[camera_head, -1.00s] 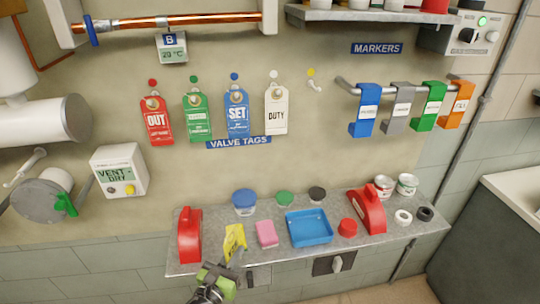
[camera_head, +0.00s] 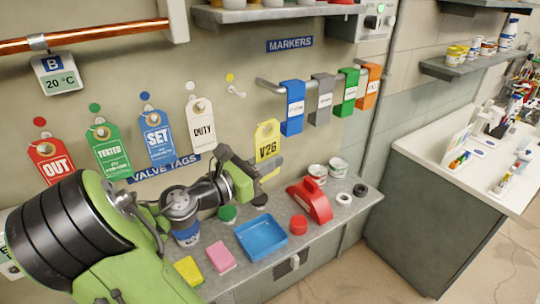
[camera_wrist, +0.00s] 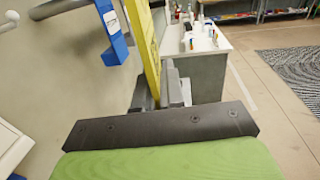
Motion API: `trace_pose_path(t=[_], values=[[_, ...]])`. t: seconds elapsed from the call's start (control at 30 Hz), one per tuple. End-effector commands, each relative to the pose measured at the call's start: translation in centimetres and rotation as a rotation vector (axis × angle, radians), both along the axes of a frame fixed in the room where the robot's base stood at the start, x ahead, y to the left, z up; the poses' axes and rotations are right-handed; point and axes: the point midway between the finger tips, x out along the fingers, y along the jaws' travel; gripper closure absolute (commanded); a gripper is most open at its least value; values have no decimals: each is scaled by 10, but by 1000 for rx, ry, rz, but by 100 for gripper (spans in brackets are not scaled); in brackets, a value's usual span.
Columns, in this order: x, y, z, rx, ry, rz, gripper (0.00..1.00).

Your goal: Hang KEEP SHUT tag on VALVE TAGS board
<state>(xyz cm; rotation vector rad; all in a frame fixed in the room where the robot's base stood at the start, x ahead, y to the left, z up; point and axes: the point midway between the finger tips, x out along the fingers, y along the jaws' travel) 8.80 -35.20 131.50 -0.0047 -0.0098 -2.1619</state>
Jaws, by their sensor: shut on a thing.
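My gripper (camera_head: 264,168) is shut on a yellow tag (camera_head: 267,142) marked V26 and holds it upright above the shelf, in front of the wall; the words KEEP SHUT cannot be read. In the wrist view the tag (camera_wrist: 146,45) stands edge-on between the fingers (camera_wrist: 162,92). The VALVE TAGS board label (camera_head: 150,170) is partly behind my arm. Above it hang a red OUT tag (camera_head: 52,163), a green TESTED tag (camera_head: 110,150), a blue SET tag (camera_head: 156,138) and a white DUTY tag (camera_head: 200,128). An empty hook (camera_head: 237,92) under a yellow dot is up and left of the held tag.
Blue, grey, green and orange markers (camera_head: 292,108) hang on a rail right of the empty hook. Below, the shelf holds a blue tray (camera_head: 262,237), a red holder (camera_head: 311,200), a pink block (camera_head: 220,256) and several pots. An upper shelf (camera_head: 270,12) juts out above.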

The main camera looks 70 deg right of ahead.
Motion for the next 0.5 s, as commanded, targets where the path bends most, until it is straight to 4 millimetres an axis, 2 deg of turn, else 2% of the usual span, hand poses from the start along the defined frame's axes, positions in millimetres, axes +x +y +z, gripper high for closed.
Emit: trace_pose_path(t=[0.03, 0.1, 0.2, 0.33, 0.5], values=[[-24, -1, 6, 4, -5, -52, 100], [-46, -1, 11, 8, -2, -100, 100], [-59, 0, 15, 11, 1, -132, 100], [-53, -7, 15, 8, 3, -134, 100], [-31, -25, 15, 6, 3, -133, 100]])
